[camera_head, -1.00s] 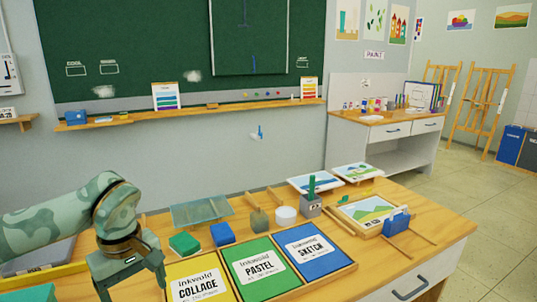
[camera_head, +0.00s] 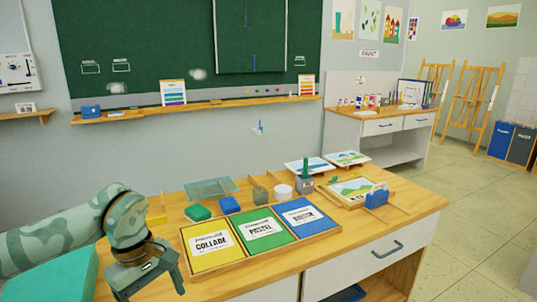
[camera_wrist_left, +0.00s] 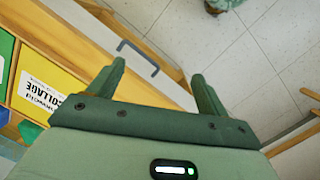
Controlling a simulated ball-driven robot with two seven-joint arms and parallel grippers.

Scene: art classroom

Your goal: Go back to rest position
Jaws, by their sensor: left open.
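My left gripper (camera_head: 150,287) is at the bottom left of the head view, near the table's front left corner. In the left wrist view its two fingers (camera_wrist_left: 158,72) are spread apart with nothing between them. Beyond them are floor tiles and a drawer handle (camera_wrist_left: 138,57). The wooden table (camera_head: 320,252) holds a tray of yellow COLLAGE (camera_head: 205,262), green PASTEL (camera_head: 258,252) and blue SKETCH (camera_head: 314,232) pads. The yellow pad also shows at the left of the wrist view (camera_wrist_left: 62,82). My right gripper is not in view.
Behind the pads stand a green block (camera_head: 198,213), a blue block (camera_head: 229,205), a white round pot (camera_head: 283,191) and a grey holder (camera_head: 305,184). A blue item (camera_head: 376,199) is at the right. Open floor (camera_head: 470,200) lies right of the table.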

